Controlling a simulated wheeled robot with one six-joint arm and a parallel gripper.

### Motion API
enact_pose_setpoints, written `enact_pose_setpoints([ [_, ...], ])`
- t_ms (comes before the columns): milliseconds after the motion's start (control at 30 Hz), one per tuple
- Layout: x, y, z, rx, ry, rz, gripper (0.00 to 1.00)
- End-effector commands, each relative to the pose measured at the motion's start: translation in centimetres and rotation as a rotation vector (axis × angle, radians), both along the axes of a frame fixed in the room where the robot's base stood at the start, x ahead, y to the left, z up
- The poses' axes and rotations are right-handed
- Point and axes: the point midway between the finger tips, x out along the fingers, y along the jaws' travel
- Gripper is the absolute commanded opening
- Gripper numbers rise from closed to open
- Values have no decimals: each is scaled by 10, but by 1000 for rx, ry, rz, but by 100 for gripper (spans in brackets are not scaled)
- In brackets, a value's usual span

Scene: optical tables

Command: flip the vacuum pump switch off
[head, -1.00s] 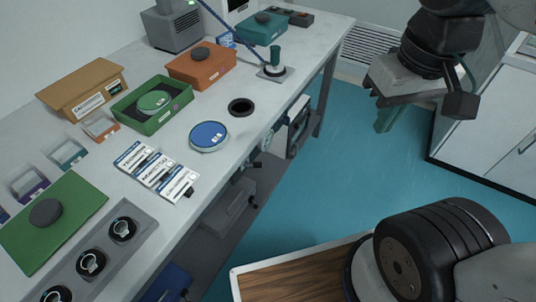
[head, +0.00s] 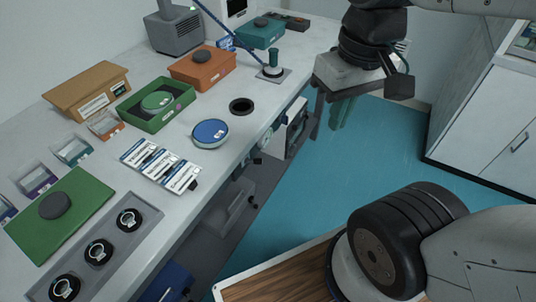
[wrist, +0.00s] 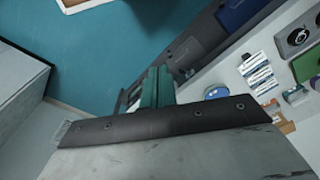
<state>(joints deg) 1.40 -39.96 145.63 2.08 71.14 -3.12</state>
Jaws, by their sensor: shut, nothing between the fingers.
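My gripper (head: 343,113) hangs over the blue floor to the right of the long table, with its green fingers shut and pointing down, clear of the table. The fingers also show in the wrist view (wrist: 157,88), partly hidden by the gripper body. I cannot make out a switch marked for the vacuum pump. Under the table are grey equipment (head: 232,208) and a boxy unit with a dark front (head: 296,124), which I cannot identify.
The table (head: 220,160) holds a blue round dish (head: 209,133), a black ring (head: 241,106), a green tray (head: 128,116), an orange box (head: 202,72) and a post on a base (head: 273,65). White cabinets (head: 485,130) stand at right. Blue floor between is clear.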

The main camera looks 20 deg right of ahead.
Motion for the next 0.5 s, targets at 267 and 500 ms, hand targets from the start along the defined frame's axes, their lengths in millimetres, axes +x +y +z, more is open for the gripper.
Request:
enact_pose_setpoints([
  [267,46,9,-31,244,262,82,0],
  [500,96,7,-72,560,393,128,0],
])
